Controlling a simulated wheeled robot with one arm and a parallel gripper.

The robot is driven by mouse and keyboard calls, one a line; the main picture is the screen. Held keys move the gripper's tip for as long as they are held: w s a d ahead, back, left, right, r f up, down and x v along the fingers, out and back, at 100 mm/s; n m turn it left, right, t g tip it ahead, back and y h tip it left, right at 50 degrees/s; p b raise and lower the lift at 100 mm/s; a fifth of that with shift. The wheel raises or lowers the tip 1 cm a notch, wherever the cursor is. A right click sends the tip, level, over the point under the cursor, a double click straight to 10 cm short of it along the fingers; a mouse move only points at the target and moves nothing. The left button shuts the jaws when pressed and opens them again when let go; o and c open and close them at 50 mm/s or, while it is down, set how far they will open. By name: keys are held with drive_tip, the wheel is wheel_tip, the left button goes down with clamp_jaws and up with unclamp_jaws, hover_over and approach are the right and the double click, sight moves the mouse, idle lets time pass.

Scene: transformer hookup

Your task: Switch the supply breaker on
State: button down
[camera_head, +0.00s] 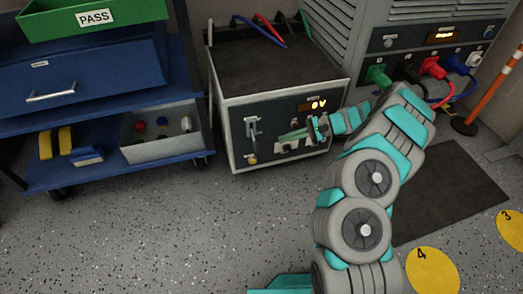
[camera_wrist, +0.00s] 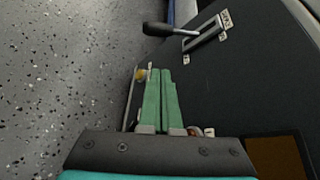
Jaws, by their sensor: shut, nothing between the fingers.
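The supply cabinet (camera_head: 237,128) is a pale-framed box with a dark front panel and a lit display (camera_head: 318,105) that seems to read 0V. A lever in a pale slot (camera_head: 252,126) is on the panel's left side. In the wrist view its black handle (camera_wrist: 160,29) sticks out toward the picture's left, beside small labels too blurred to read. I cannot tell for certain that this lever is the breaker. My gripper (camera_head: 281,139) is in front of the panel, right of the lever and apart from it. Its green fingers (camera_wrist: 158,72) are shut and empty, and hide part of the panel.
A yellow knob-like part (camera_head: 252,160) is low on the panel. A blue cart (camera_head: 105,175) stands left, with a grey box (camera_head: 150,152). A grey unit with coloured plugs (camera_head: 432,67) stands right. A dark mat (camera_head: 455,190) and open speckled floor lie in front.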

sight(254, 141)
drive_tip(key=shift+w+d+f+m, duration=0.15)
drive_tip(key=shift+d+f, duration=0.1)
drive_tip(key=shift+f, duration=0.25)
drive_tip(key=shift+s+d+f+m, duration=0.1)
drive_tip(key=shift+d+f+m, duration=0.1)
drive_tip(key=shift+f, duration=0.25)
drive_tip(key=shift+a, duration=0.1)
drive_tip(key=b+x, duration=0.2)
drive_tip(key=x, duration=0.8)
drive_tip(key=shift+s+r, duration=0.5)
drive_tip(key=shift+r, duration=0.3)
drive_tip(key=shift+s+r, duration=0.45)
drive_tip(key=shift+r, duration=0.4)
drive_tip(key=shift+r+p, duration=0.1)
drive_tip(key=shift+p, duration=0.3)
